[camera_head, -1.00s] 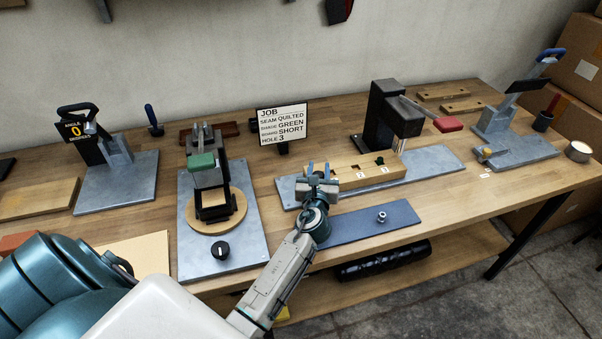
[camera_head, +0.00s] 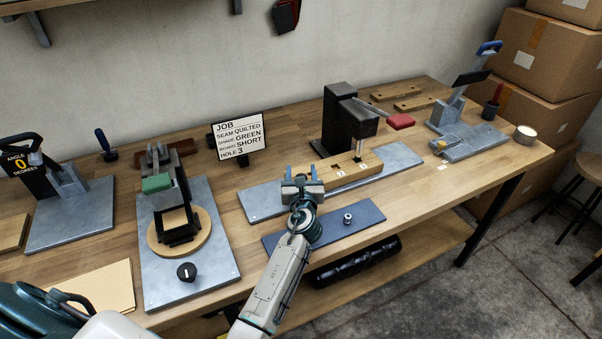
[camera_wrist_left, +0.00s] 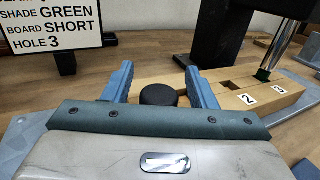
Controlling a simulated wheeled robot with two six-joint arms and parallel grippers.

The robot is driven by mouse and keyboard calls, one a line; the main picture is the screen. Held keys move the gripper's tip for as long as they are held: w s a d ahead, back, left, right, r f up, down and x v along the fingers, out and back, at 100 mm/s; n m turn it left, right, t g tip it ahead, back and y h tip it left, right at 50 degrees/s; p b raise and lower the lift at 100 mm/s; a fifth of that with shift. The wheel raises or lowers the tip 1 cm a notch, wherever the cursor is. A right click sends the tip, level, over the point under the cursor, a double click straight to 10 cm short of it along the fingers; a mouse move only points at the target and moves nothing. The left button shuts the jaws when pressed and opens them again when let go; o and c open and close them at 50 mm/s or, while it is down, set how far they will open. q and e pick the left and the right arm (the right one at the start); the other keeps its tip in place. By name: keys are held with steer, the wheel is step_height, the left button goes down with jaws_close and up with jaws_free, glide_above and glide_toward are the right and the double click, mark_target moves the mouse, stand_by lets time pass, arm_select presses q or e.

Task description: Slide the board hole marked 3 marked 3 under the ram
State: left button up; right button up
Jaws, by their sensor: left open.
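The wooden board (camera_head: 376,166) lies on the grey press plate (camera_head: 262,204), with labels 2 and 3 on its front edge. The black press (camera_head: 345,120) stands behind it. Its ram (camera_head: 360,146) comes down at the hole marked 3; the ram (camera_wrist_left: 268,58) also shows there in the wrist view, with something dark green at its tip. I cannot tell whether it is exactly centred. My left gripper (camera_head: 303,184) is open at the board's left end. In the wrist view its blue fingers stand either side of a black round knob (camera_wrist_left: 158,95), with gaps visible.
A red-handled lever (camera_head: 400,121) extends right of the press. A blue mat (camera_head: 330,228) with a small metal nut lies in front. The job sign (camera_head: 240,137) reads board short, hole 3. A round-based fixture (camera_head: 178,232) stands left. Spare boards (camera_head: 415,103) lie behind.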

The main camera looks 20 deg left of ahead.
arm_select(q)
steer(key=shift+s+d, duration=0.25)
steer(key=shift+s, duration=0.2)
steer(key=p+v, duration=0.1)
steer(key=v, duration=0.9)
steer(key=shift+p, duration=0.35)
steer(key=shift+w, duration=0.1)
